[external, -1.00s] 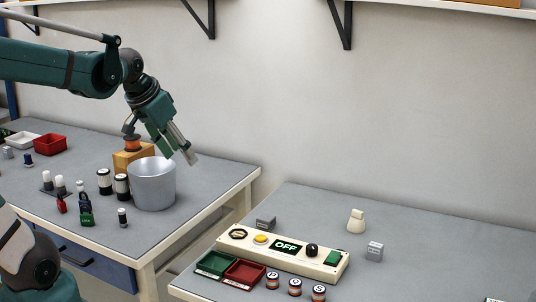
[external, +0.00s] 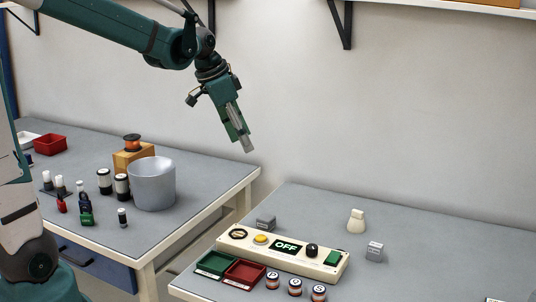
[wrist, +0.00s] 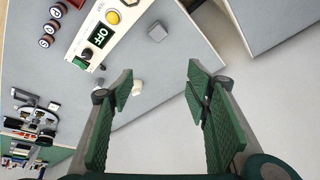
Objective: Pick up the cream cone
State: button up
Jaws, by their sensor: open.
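The cream cone (external: 356,221) stands upright on the right-hand table, behind the control panel and beside a small grey block. In the wrist view the cone (wrist: 137,87) shows as a pale shape just beside the tip of the left finger. My gripper (external: 246,146) hangs in the air above the gap between the two tables, left of the cone and well above it. In the wrist view my gripper (wrist: 160,78) has its green-padded fingers wide apart with nothing between them.
The control panel (external: 260,252) reads OFF. Red (external: 245,273) and green (external: 215,263) trays and several small labelled spools lie in front. Grey blocks (external: 375,251) (external: 266,223) stand near the panel. A grey bucket (external: 153,185) is on the left table. The right table's far right is clear.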

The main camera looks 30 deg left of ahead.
jog(key=w+d+f+m+g+p, duration=0.1)
jog(key=w+d+f+m, duration=0.2)
jog(key=w+d, duration=0.4)
jog(key=m+g+h+p, duration=0.2)
jog(key=m+g+p, duration=0.15)
jog(key=m, duration=0.45)
send_over(355, 210)
jog(key=a, duration=0.2)
jog(key=shift+w+d+f+b, duration=0.1)
jog(key=shift+w+f+b, duration=0.05)
jog(key=shift+f, duration=2.75)
jog(key=shift+w+a+f+b, duration=0.1)
jog(key=shift+f+b, duration=0.05)
jog(key=shift+f, duration=2.8)
jog(key=shift+w+d+f+b, duration=0.1)
jog(key=shift+w+f+b, duration=0.05)
jog(key=shift+f, duration=2.75)
jog(key=shift+f, duration=0.1)
jog(key=shift+x, duration=1.2)
jog(key=shift+s+f, duration=0.1)
jog(key=shift+b+x, duration=0.6)
jog(key=shift+x, duration=1.9)
